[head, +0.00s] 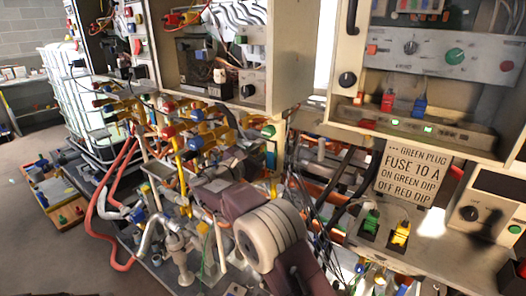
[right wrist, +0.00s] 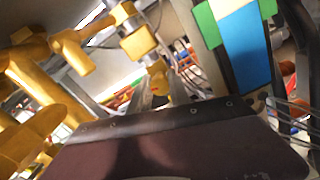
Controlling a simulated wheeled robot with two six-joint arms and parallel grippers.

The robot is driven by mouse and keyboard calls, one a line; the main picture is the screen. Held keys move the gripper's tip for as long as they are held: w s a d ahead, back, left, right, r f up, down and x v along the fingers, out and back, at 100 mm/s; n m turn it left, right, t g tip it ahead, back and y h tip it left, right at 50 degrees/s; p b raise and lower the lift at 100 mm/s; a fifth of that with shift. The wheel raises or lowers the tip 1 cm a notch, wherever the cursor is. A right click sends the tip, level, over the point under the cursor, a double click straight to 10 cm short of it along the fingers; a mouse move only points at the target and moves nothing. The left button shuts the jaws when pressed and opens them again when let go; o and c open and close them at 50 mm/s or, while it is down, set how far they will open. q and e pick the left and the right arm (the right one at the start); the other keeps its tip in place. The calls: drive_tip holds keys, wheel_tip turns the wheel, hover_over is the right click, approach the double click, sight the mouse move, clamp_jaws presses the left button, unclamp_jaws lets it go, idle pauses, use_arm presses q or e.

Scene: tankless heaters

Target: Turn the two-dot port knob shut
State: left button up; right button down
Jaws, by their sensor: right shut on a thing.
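In the right wrist view my right gripper (right wrist: 158,88) has its two grey fingers close together on a small yellow part (right wrist: 157,70), likely a knob. No dot marks can be read on it, so I cannot tell whether it is the two-dot port knob. In the head view my right wrist (head: 228,194) reaches in among yellow valves and pipes (head: 181,163); its fingertips are hard to make out there. Yellow handles with red and blue parts (head: 168,131) sit just above and to the left. My left gripper is not in view.
Yellow pipes (right wrist: 36,82) crowd the left of the right wrist view, and a blue and green block (right wrist: 245,45) stands close on the right. Red hoses (head: 91,215) hang at left. A sign (head: 414,172) and panel boxes (head: 430,60) stand at right. Open floor lies far left.

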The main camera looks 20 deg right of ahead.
drive_tip(key=c, duration=1.2)
unclamp_jaws()
drive_tip(key=v, duration=0.9)
